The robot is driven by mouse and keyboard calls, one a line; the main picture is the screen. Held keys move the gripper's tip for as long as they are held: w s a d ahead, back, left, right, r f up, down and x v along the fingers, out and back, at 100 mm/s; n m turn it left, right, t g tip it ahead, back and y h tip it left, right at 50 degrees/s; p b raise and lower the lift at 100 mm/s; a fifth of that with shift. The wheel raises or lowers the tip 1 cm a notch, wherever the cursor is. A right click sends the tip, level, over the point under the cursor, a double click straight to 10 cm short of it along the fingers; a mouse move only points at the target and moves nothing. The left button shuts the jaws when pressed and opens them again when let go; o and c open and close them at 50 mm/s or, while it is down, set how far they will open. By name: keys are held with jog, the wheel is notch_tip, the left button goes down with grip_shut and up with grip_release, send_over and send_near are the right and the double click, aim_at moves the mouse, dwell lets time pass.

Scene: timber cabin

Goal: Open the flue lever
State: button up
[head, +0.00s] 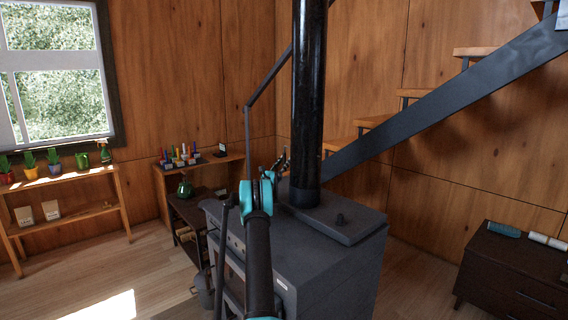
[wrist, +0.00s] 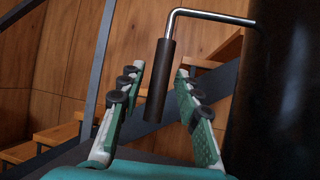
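The flue lever (wrist: 160,80) shows in the wrist view as a bent silver rod with a dark cylindrical handle hanging down. The rod runs right to the black flue pipe (wrist: 275,90), which also rises from the stove in the head view (head: 309,100). My gripper (wrist: 159,72) is open, with one green and grey finger on each side of the handle. Gaps show on both sides, and neither finger visibly touches it. In the head view my gripper (head: 282,162) is small, just left of the pipe, and the lever cannot be made out there.
A staircase (head: 440,105) rises behind on the right. A low shelf (head: 205,165) with coloured items stands left of the stove. A dark chest (head: 515,270) is at the right.

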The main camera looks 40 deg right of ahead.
jog(key=v, duration=0.7)
jog(key=shift+a+f, duration=0.15)
jog(key=shift+a, duration=0.1)
dwell(0.5)
